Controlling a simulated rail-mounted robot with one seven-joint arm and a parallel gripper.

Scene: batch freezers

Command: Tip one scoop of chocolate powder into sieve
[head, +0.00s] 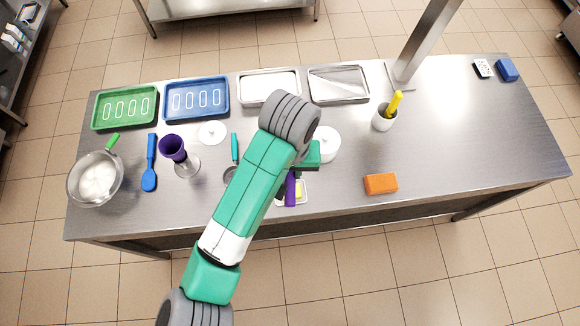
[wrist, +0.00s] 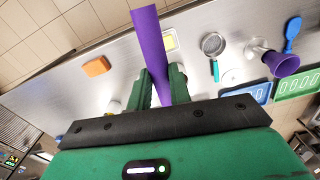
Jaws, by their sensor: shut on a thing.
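My gripper (wrist: 160,88) is shut on a long purple tool (wrist: 148,40), which extends away between its fingers. In the head view the purple tool (head: 290,188) hangs beside my wrist near the table's front edge. I cannot see its bowl or any powder in it. The sieve (wrist: 212,44), round with a teal handle, lies on the table apart from my gripper. In the head view its handle (head: 235,148) shows, and my arm partly hides its mesh. A white pot (head: 327,144) stands behind my gripper, partly hidden. No chocolate powder is visible.
A small dish with a yellow block (wrist: 169,42) lies under the purple tool. An orange block (head: 380,183) is right. The table's right side is largely clear.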

